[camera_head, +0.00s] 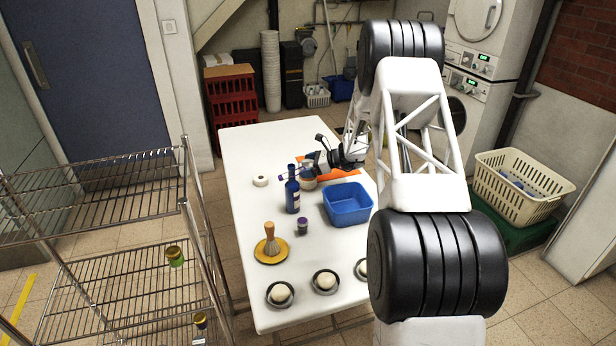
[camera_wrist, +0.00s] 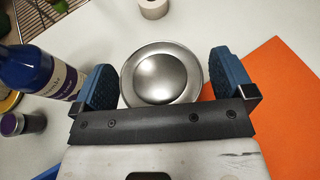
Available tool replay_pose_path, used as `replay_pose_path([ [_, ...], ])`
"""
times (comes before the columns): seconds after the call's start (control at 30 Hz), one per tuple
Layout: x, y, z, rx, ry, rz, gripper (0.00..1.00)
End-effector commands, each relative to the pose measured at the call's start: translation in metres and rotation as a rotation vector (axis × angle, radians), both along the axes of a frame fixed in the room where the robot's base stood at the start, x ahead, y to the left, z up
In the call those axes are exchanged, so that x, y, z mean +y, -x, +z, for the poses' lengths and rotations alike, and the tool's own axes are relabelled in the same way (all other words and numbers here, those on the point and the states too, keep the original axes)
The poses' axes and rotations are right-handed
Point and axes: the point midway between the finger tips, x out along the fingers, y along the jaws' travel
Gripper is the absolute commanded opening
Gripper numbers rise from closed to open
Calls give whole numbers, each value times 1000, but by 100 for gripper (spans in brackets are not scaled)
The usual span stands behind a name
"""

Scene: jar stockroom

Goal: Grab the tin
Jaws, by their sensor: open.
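The tin (camera_wrist: 161,74) shows from above in the wrist view as a round silver lid with a raised rim. It lies between the two blue fingers of my gripper (camera_wrist: 160,82), which are apart, one on each side. I cannot tell whether either finger touches it. In the head view the tin (camera_head: 309,184) stands on the white table behind the blue bin, partly hidden by my gripper (camera_head: 301,172).
A dark blue bottle (camera_head: 292,194) stands close left of the tin. A blue bin (camera_head: 348,206) and a purple-lidded jar (camera_head: 302,226) are nearer the front. An orange mat (camera_wrist: 270,100) lies right of the tin, and a white roll (camera_head: 261,181) to the left.

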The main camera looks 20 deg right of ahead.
Motion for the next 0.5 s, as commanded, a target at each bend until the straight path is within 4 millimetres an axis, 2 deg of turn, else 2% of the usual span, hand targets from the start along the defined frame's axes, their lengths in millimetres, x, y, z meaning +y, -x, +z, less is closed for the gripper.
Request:
replay_pose_path([
  [0.33, 0, 0, 0, 0, 0, 0, 100],
  [0.37, 0, 0, 0, 0, 0, 0, 98],
  [0.5, 0, 0, 0, 0, 0, 0, 77],
])
